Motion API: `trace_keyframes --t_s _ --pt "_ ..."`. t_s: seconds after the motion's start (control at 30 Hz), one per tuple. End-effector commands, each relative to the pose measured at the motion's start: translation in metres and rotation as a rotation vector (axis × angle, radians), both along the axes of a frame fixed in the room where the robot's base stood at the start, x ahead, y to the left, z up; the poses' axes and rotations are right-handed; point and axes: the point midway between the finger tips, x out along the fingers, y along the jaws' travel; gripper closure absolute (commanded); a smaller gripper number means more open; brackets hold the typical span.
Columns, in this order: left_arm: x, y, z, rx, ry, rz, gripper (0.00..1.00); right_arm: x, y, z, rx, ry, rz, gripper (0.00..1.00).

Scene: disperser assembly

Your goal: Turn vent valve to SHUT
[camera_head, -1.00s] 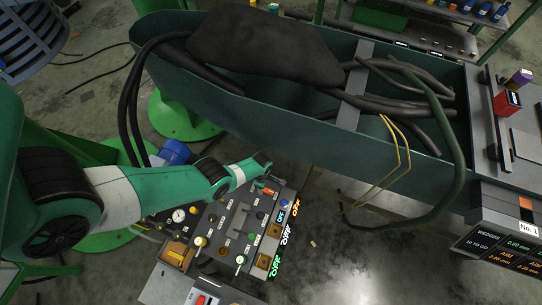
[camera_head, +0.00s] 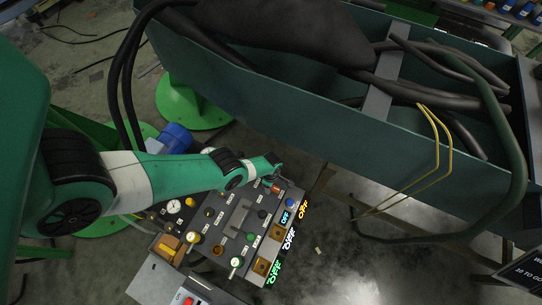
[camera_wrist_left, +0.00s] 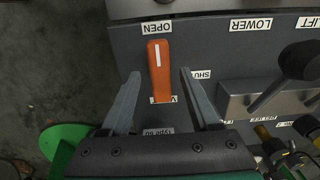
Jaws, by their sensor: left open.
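The vent valve has an orange handle (camera_wrist_left: 158,62) with a white stripe, seen in the left wrist view on a dark panel. The striped end of the handle lies by the OPEN label (camera_wrist_left: 157,28). The SHUT label (camera_wrist_left: 201,74) is to the right of the handle, partly covered by a finger. My left gripper (camera_wrist_left: 160,74) is open, with one finger on each side of the handle and visible gaps to it. In the head view my left gripper (camera_head: 273,171) is at the far edge of the control panel (camera_head: 228,222). My right gripper is not in view.
In the wrist view, a black lever (camera_wrist_left: 298,65) stands right of the valve near the LOWER label (camera_wrist_left: 251,24).

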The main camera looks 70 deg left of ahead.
Motion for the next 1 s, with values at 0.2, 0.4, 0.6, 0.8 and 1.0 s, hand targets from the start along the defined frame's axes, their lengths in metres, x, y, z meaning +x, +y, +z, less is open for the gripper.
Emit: trace_keyframes --t_s 0.2,0.4,0.6,0.8,1.0 --pt "0.0001 0.0001 -0.0052 0.0 0.0 0.0 0.38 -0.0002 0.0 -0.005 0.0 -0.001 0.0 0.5" --pt "0.0 0.0 -0.0047 0.0 0.0 0.0 0.5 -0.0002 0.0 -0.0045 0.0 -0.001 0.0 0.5" --pt "0.0001 0.0001 -0.0048 0.0 0.0 0.0 0.86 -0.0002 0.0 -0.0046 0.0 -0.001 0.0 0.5" --pt "0.0 0.0 -0.0049 0.0 0.0 0.0 1.0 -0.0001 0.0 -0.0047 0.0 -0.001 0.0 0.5" --pt "0.0 0.0 -0.005 0.0 0.0 -0.01 1.0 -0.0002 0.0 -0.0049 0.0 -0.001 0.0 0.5"
